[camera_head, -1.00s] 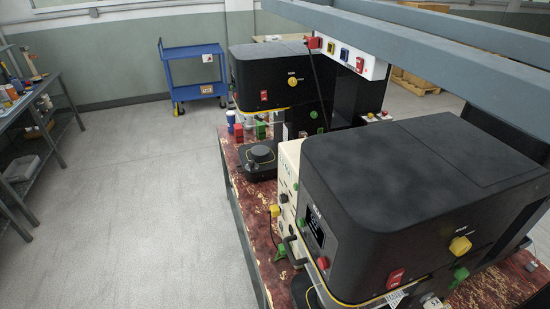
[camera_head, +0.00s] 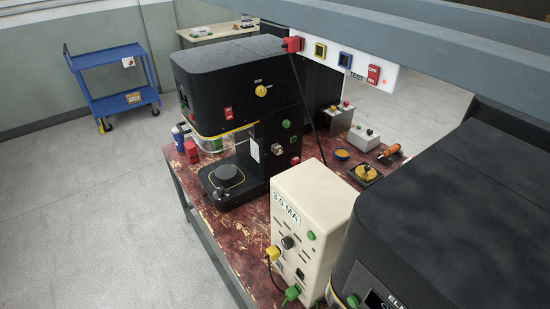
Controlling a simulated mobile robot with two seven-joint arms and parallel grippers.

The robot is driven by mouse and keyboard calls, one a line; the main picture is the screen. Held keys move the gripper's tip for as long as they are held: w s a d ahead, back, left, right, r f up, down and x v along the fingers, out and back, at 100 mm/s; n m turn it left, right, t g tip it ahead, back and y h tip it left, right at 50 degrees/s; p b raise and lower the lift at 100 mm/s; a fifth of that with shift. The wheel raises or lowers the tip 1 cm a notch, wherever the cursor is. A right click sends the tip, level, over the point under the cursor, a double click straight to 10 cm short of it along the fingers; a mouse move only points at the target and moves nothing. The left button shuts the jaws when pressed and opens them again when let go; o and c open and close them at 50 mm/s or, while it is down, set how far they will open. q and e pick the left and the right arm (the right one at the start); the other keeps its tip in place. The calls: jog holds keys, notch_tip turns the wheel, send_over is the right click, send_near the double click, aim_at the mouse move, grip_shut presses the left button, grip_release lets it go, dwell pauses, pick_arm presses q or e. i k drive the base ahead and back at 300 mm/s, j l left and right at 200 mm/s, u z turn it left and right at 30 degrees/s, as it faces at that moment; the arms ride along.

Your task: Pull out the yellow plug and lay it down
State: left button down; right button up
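The yellow plug (camera_head: 272,254) sits at the left side of the front face of a cream box (camera_head: 312,205), low down beside a black knob. It appears seated in the box, with a dark cable hanging from it. A green plug (camera_head: 291,293) is lower on the same face. Neither of my grippers shows in this view.
The box stands on a worn red bench (camera_head: 235,225) between two black seamer machines, one behind it (camera_head: 240,75) and one at the right (camera_head: 450,200). A grey beam (camera_head: 400,35) crosses overhead. Open floor lies left, with a blue cart (camera_head: 115,80) at the back.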

aim_at(273, 252)
jog(key=i+j+z, duration=0.45)
jog(key=j, duration=0.55)
jog(key=i+j+z, duration=0.1)
jog(key=j+z, duration=0.35)
jog(key=j, duration=0.65)
jog(key=j+z, duration=0.45)
jog(key=j, duration=0.65)
